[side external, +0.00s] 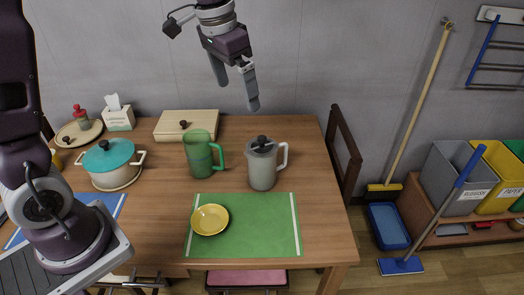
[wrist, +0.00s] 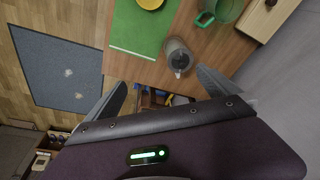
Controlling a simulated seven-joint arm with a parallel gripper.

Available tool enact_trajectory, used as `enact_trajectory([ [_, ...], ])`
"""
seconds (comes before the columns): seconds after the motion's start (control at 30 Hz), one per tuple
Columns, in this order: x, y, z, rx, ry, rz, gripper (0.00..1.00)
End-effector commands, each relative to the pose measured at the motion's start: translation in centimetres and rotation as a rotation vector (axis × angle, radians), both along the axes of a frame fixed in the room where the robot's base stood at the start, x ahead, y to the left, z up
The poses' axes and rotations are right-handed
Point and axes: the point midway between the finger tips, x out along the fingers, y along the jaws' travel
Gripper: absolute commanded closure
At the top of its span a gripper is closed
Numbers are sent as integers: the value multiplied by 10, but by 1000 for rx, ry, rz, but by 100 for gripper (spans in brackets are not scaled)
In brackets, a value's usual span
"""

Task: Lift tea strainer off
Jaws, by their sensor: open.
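I cannot make out a tea strainer in either view. My gripper (side external: 239,94) is open and empty, high above the back of the wooden table, in front of the grey wall. In the wrist view its two fingers (wrist: 161,78) are spread apart with nothing between them. A grey jug with a black lid (side external: 262,170) stands upright on the table below the gripper; it also shows in the wrist view (wrist: 177,50) beyond the fingers. A translucent green mug (side external: 201,157) stands to its left. A yellow bowl (side external: 210,219) sits on the green mat (side external: 265,235).
A closed wooden box (side external: 200,122), a teal-lidded pot (side external: 108,163) and a tissue box (side external: 118,117) stand at the table's back and left. A dark chair (side external: 343,150) is at the right edge. The front right of the mat and the air around the gripper are clear.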

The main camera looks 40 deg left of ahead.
Motion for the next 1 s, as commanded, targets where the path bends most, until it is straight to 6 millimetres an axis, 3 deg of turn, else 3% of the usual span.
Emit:
enact_trajectory([
  [0.03,31,9,-28,6,45,-19,0],
  [0.13,80,24,-88,14,116,-73,0],
  [0.23,108,37,-144,20,170,-120,0],
  [0.33,121,44,-182,23,202,-153,0],
  [0.8,127,52,-260,23,218,-167,0],
  [1.0,128,52,-270,23,214,-166,0],
])
